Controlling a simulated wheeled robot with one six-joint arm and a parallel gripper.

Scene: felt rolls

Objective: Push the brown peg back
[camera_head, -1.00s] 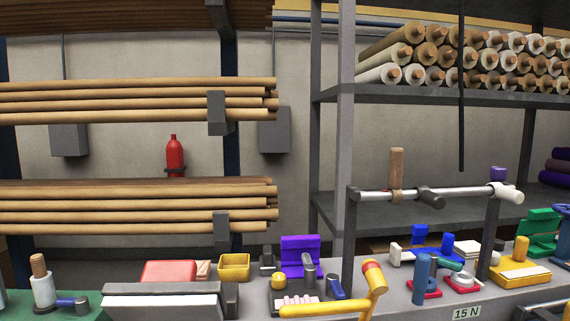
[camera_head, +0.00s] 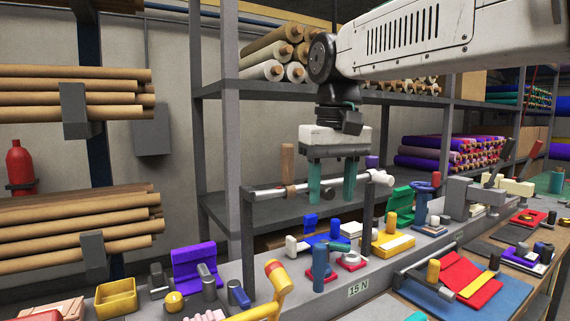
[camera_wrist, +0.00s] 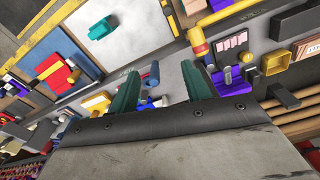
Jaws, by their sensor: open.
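The brown peg (camera_head: 287,163) stands upright on the left part of a silver horizontal bar (camera_head: 265,193) in the head view. A dark brown collar sits at its foot on the bar. My gripper (camera_head: 332,198) is to the right of the peg, pointing down, with two teal fingers apart and nothing visible between them. In the head view the fingers overlap the middle of the bar; I cannot tell whether they touch it. The wrist view shows my gripper (camera_wrist: 163,84) open over the bench. I cannot make out the brown peg there.
A purple peg (camera_head: 372,162) and a white end knob (camera_head: 382,178) are at the bar's right end. Below stand a blue post (camera_head: 319,265), a yellow block (camera_head: 392,242) and a yellow-and-red handle (camera_head: 275,280). A dark shelf (camera_head: 225,212) lies behind.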

